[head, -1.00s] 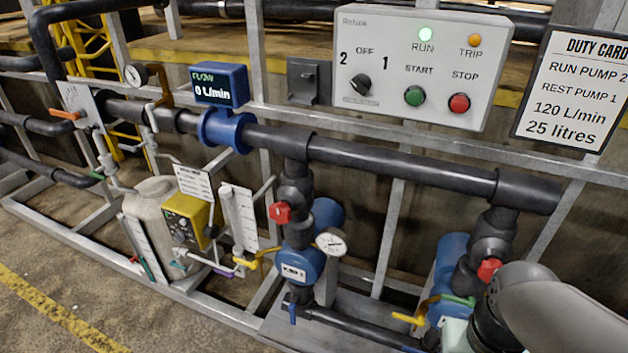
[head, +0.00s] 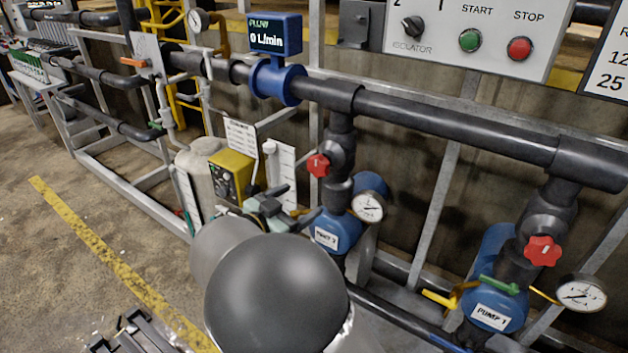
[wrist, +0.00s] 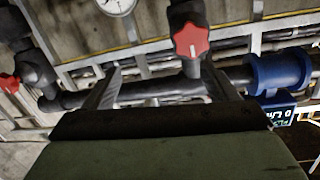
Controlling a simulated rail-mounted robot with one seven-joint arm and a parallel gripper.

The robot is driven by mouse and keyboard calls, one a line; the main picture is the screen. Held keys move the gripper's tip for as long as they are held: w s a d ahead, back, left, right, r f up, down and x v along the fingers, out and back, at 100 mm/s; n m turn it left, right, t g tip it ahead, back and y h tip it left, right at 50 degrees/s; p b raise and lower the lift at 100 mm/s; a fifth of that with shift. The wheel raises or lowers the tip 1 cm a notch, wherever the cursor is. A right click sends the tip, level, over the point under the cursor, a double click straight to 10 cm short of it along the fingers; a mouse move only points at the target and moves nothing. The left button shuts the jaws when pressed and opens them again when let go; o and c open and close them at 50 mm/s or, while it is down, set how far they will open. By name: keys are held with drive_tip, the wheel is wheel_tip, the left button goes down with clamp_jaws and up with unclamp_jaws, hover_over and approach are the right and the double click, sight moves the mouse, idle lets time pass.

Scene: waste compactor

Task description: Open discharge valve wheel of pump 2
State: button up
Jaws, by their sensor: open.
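The red discharge valve wheel of pump 2 (head: 318,165) sits on a black valve body above the blue pump 2 (head: 335,230). In the wrist view, which is upside down, this wheel (wrist: 191,41) shows whole, ahead of my gripper (wrist: 162,67). The two fingers are spread apart with nothing between them. The wheel lies beyond the fingertips, towards the right finger, and no contact shows. In the head view my gripper (head: 300,203) is below and left of the wheel, partly hidden behind my arm.
Pump 1 (head: 490,305) has its own red wheel (head: 542,251) at right. The flow meter (head: 275,36) reads 0 L/min. A pressure gauge (head: 368,207) sits close to pump 2's wheel. A yellow dosing unit (head: 231,173) stands left of my gripper. Open floor lies at left.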

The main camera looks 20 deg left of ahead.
sight(315, 170)
drive_tip(key=s+a+t+y, duration=0.2)
drive_tip(key=a, duration=0.2)
drive_tip(key=p+x, duration=0.3)
drive_tip(key=x, duration=1.4)
drive_tip(key=shift+w+f, duration=0.25)
drive_tip(key=shift+f, duration=0.1)
drive_tip(key=c, duration=1)
